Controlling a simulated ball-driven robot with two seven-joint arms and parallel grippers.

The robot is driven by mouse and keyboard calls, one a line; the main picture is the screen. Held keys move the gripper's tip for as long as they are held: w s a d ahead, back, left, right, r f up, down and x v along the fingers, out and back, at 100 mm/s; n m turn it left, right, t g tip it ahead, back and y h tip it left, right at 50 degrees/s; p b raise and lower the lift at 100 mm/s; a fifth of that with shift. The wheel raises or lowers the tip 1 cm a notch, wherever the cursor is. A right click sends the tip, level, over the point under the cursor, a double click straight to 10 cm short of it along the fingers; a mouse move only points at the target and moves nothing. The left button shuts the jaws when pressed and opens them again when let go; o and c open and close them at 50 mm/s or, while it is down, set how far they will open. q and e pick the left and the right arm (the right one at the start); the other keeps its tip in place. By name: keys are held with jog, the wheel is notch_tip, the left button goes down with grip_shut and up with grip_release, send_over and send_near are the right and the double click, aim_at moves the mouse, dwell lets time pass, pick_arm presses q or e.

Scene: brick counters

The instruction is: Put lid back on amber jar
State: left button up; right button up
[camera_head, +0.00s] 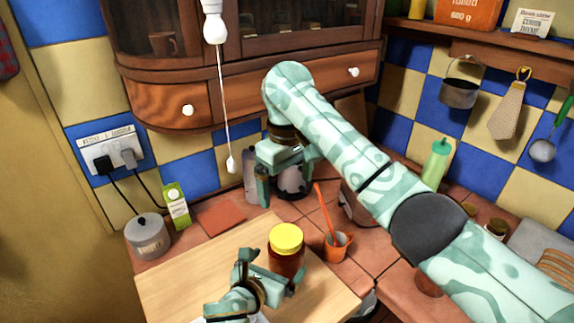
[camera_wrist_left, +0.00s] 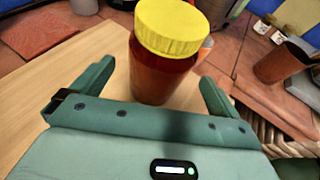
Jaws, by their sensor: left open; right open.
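The amber jar (camera_head: 287,264) stands upright on the wooden board (camera_head: 190,281), with a yellow lid (camera_head: 286,238) on its top. In the left wrist view, the jar (camera_wrist_left: 158,75) and its lid (camera_wrist_left: 169,27) look level; whether the lid is screwed tight cannot be told. My left gripper (camera_head: 270,268) is open, low at the jar, with one finger on each side. In the wrist view, gaps show between the jar and both fingers (camera_wrist_left: 157,82). My right gripper (camera_head: 284,178) is open and empty, above the counter behind the jar. Its far finger is partly hidden.
An orange cup (camera_head: 337,248) with a red-handled utensil stands close right of the jar. A grey canister (camera_head: 148,238), a green carton (camera_head: 176,205) and a terracotta tile (camera_head: 221,217) are at the left. A light-bulb pull cord (camera_head: 225,110) hangs left of my right arm.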

pick_arm(q)
jog(key=p+v, duration=0.2)
jog(key=v, duration=0.8)
jog(key=shift+f, duration=0.1)
pick_arm(e)
notch_tip(320, 180, up, 3)
jog(key=shift+s+r, duration=0.1)
